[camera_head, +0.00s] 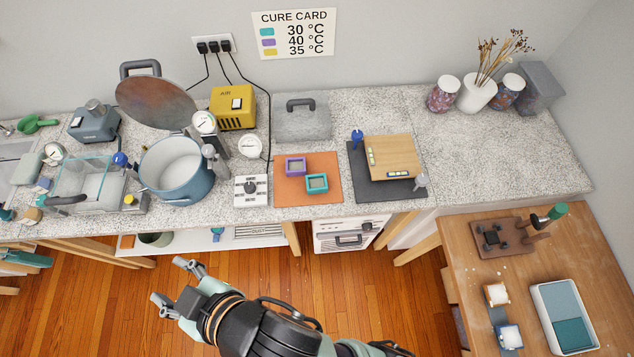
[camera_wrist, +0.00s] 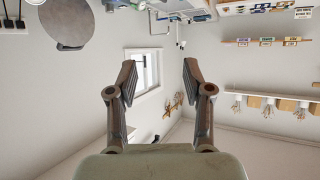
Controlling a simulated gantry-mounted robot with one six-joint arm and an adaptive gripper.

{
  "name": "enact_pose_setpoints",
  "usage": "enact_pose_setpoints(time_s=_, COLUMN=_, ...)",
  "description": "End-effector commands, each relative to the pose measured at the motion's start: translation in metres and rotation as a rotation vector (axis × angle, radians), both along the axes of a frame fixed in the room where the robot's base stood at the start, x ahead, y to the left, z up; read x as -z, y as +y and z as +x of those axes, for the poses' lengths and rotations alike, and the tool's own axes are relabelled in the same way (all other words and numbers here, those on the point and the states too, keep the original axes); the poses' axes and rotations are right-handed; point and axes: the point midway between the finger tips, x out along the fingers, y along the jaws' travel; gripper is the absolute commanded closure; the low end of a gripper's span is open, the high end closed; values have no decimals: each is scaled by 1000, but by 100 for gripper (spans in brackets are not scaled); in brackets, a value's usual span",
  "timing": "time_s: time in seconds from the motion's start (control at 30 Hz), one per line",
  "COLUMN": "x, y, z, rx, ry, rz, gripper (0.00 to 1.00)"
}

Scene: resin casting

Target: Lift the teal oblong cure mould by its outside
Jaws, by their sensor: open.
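The teal oblong cure mould (camera_head: 317,183) sits on an orange mat (camera_head: 325,201) on the speckled counter, in the head view. A purple mould (camera_head: 296,166) stands on the same mat, just behind it to the left. My gripper (camera_head: 169,280) is open and empty. It hangs over the wooden floor in front of the counter, well to the left of the mould and apart from it. In the wrist view my gripper (camera_wrist: 158,85) shows two spread fingers with nothing between them. That view shows walls and a window, and the mould is not in it.
A blue pot (camera_head: 176,172) with a raised lid stands left of the mat, with a small dial box (camera_head: 251,191) between. A dark mat (camera_head: 362,190) with a wooden board (camera_head: 394,157) lies to the right. A grey lidded block (camera_head: 301,121) stands behind.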

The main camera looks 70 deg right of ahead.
Motion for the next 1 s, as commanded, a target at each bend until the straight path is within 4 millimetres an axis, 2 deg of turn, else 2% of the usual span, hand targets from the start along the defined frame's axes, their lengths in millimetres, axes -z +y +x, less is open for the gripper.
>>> enact_pose_setpoints(time_s=0.23, x=0, y=0, z=0, rx=0, ry=0, rz=0, gripper=49)
enact_pose_setpoints(time_s=0.5, x=0, y=0, z=0, rx=0, ry=0, rz=0, gripper=4)
enact_pose_setpoints(time_s=0.83, x=3, y=-2, z=1, rx=1, ry=6, rz=-6, gripper=4)
enact_pose_setpoints(time_s=0.87, x=9, y=-6, z=4, rx=4, ry=18, rz=-18, gripper=4)
enact_pose_setpoints(time_s=0.93, x=36, y=-29, z=16, rx=15, ry=76, rz=-71, gripper=4)
enact_pose_setpoints(time_s=0.97, x=54, y=-45, z=23, rx=20, ry=120, rz=-106, gripper=4)
enact_pose_setpoints(time_s=1.0, x=82, y=-72, z=33, rx=24, ry=192, rz=-160, gripper=4)
